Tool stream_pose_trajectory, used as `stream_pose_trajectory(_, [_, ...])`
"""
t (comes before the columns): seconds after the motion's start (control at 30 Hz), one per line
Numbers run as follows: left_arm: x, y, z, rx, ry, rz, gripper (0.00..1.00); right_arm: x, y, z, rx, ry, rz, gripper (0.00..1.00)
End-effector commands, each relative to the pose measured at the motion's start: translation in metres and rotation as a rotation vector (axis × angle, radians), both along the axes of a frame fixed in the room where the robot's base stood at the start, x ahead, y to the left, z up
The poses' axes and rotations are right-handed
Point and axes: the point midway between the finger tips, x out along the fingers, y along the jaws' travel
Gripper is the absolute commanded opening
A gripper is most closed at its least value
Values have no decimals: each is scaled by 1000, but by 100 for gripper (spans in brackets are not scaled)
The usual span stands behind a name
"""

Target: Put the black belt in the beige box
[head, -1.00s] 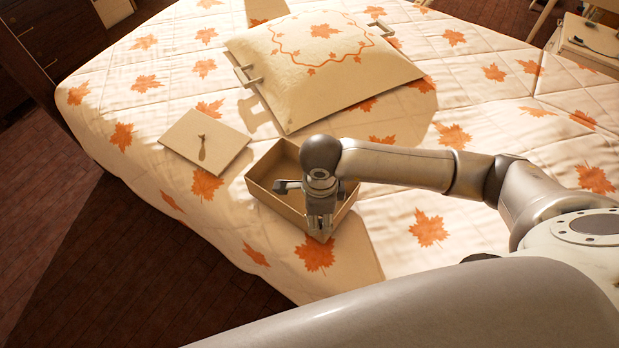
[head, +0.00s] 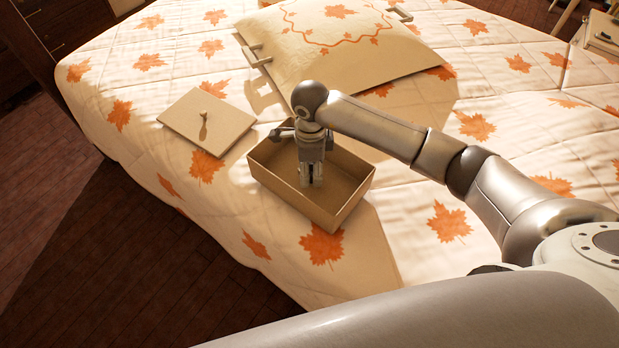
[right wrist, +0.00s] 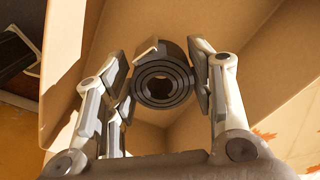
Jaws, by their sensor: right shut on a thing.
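The beige box (head: 283,194) stands open on the bed, its inside partly hidden by my right arm. My right gripper (head: 311,181) points down into the box opening. In the right wrist view my right gripper (right wrist: 163,75) is shut on the black belt (right wrist: 161,97), which is rolled in a tight coil. The box's cardboard walls (right wrist: 222,22) surround the coil in that view. I cannot tell whether the belt touches the box floor. The belt is hidden in the head view. My left gripper is not in view.
A square beige lid (head: 222,125) with a small knob lies on the bed left of the box. A large cushion-like, leaf-patterned piece with handles (head: 345,50) lies behind the box. The quilt (head: 400,235) is clear in front and to the right.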

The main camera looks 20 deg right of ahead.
Motion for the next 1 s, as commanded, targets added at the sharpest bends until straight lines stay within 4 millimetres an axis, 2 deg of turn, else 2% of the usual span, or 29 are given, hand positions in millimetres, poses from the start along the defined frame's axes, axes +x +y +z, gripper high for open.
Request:
stream_pose_trajectory(0.17, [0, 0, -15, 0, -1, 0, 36, 8, 0, -13, 0, 0, -1, 24])
stream_pose_trajectory(0.33, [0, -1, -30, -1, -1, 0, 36, 7, 0, -40, 0, 2, -1, 24])
stream_pose_trajectory(0.73, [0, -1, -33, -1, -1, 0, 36, 8, -1, -44, -1, -1, 0, 24])
stream_pose_trajectory(0.77, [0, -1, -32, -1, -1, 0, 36, 8, -1, -44, -1, 0, 0, 51])
stream_pose_trajectory(0.9, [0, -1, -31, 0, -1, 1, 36, 8, -1, -42, -1, 0, 0, 69])
stream_pose_trajectory(1.0, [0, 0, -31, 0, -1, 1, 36, 8, 0, -42, -1, 0, 0, 72])
